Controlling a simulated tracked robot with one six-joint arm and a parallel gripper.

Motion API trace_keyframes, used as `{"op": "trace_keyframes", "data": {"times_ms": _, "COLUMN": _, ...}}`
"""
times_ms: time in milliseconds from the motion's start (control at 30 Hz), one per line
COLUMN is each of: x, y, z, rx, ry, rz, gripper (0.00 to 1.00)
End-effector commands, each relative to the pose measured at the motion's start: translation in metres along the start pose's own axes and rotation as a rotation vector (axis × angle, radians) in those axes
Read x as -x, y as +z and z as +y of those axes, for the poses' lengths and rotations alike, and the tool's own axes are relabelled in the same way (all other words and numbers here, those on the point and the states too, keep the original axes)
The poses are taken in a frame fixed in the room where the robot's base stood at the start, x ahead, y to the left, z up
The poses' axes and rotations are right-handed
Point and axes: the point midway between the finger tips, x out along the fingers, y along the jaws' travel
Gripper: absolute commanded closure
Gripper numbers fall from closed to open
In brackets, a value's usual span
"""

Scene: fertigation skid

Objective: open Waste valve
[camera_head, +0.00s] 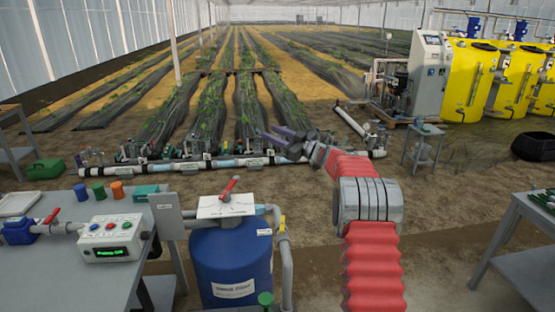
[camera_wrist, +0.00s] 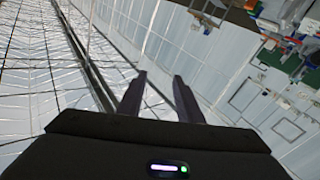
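No label reading "Waste" is legible, so I cannot tell which valve is the Waste valve. A red lever valve (camera_head: 228,188) sits on top of a blue tank (camera_head: 232,262). Another red lever valve (camera_head: 51,215) is on a pipe at the left table. A white pipe manifold (camera_head: 225,162) with several small, unreadable tags lies on the ground ahead. My gripper (camera_head: 268,139) is near the right part of this manifold; whether it touches is unclear. In the wrist view my gripper (camera_wrist: 160,88) has its two dark fingers apart with nothing between them.
A grey table (camera_head: 90,262) at left holds a control box (camera_head: 110,238) and coloured caps. A small stand (camera_head: 424,145) and yellow tanks (camera_head: 470,82) are at right. A grey table (camera_head: 525,270) stands at the right edge. Bare soil lies between.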

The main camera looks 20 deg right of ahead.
Motion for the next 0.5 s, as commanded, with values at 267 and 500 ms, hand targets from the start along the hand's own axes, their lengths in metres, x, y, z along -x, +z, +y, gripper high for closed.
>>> {"op": "trace_keyframes", "data": {"times_ms": 267, "x": 0.0, "y": -0.071, "z": 0.007, "rx": 0.028, "ry": 0.198, "rz": -0.049, "gripper": 0.67}}
{"op": "trace_keyframes", "data": {"times_ms": 500, "x": 0.017, "y": -0.117, "z": 0.001, "rx": 0.025, "ry": 0.351, "rz": -0.117, "gripper": 0.67}}
